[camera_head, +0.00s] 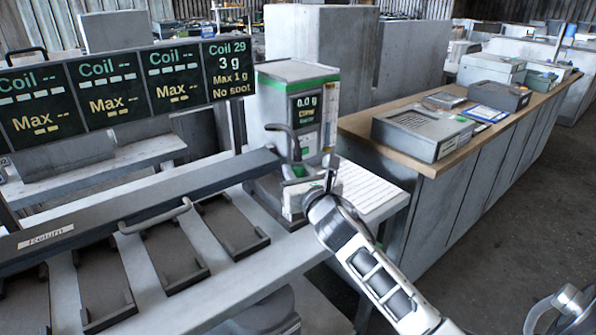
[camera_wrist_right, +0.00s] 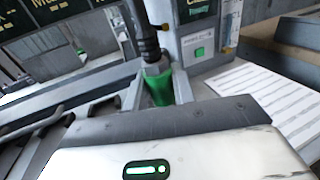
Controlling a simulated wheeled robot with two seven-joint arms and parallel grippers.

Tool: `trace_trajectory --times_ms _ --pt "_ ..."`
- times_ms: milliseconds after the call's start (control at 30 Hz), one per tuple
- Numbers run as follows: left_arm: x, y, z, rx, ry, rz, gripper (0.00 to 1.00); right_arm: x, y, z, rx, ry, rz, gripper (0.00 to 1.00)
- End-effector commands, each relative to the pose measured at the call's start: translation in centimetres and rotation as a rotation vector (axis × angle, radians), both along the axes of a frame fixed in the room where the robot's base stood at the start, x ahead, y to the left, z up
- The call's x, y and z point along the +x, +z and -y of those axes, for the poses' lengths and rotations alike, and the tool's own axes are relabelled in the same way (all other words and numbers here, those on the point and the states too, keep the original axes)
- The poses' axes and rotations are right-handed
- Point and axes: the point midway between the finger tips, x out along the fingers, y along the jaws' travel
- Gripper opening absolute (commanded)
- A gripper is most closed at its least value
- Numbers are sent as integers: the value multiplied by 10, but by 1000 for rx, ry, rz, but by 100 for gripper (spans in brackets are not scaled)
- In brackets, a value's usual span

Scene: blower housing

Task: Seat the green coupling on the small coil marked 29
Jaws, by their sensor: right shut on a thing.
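The green coupling (camera_wrist_right: 160,88) shows in the right wrist view, at the lower end of a black ribbed hose (camera_wrist_right: 146,40). My right gripper (camera_head: 328,180) is shut on the coupling, just in front of the scale unit; its fingertips are hard to make out. A sign panel (camera_head: 228,72) reads Coil 29, 3 g, Max 1 g, No soot. I cannot make out the small coil itself, nor whether the coupling touches it.
The white-and-green scale unit (camera_head: 297,100) reads 0.0 g. A printed sheet (camera_head: 368,190) lies to its right. Empty dark cradles (camera_head: 232,225) line the bench under a long dark rail (camera_head: 140,200). A wooden-topped counter (camera_head: 455,160) with grey boxes stands at the right.

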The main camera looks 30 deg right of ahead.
Motion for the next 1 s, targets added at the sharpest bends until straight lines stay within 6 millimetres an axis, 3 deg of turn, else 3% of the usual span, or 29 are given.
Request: trace_trajectory --times_ms 1000 --pt "-1 -11 -1 4 -6 1 36 0 -17 0 -2 1 4 0"
